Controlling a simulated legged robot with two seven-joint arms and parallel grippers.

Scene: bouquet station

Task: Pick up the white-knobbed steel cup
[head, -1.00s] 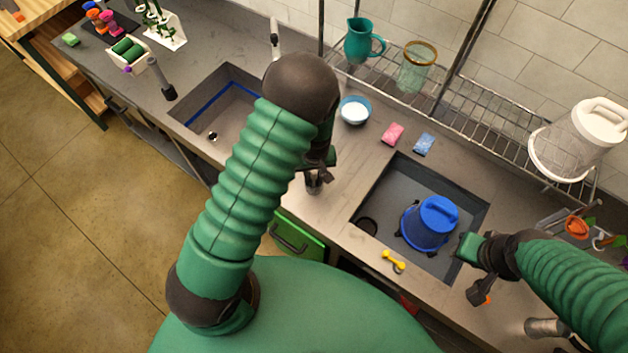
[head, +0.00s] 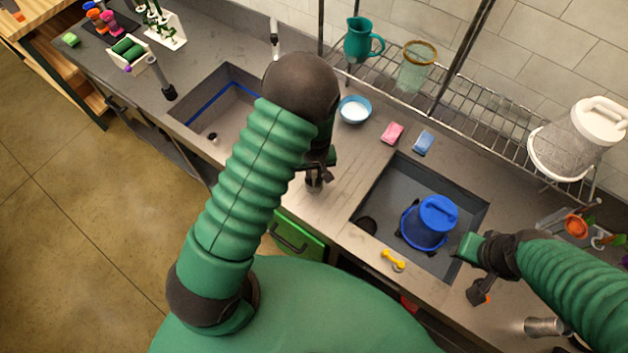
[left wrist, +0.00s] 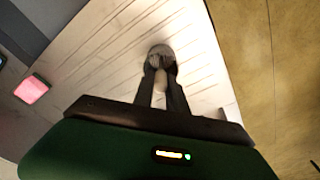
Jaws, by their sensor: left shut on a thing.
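The steel cup (head: 313,186) is small and grey and shows partly under my left gripper (head: 318,173), over the counter strip between the two sinks. In the left wrist view the cup (left wrist: 160,51) lies at the tips of my left gripper (left wrist: 161,72), whose two dark fingers are closed on it. A pale part, likely the white knob (left wrist: 160,83), shows between the fingers. I cannot tell whether the cup touches the counter. My right gripper (head: 482,280) hangs by the right sink's right edge; its jaw opening is unclear.
A blue bucket (head: 428,222) sits in the right sink. A yellow tool (head: 393,261) lies at its front edge. A blue bowl (head: 354,110), pink sponge (head: 392,133) and blue sponge (head: 424,143) are behind. Another steel cylinder (head: 544,327) is at lower right.

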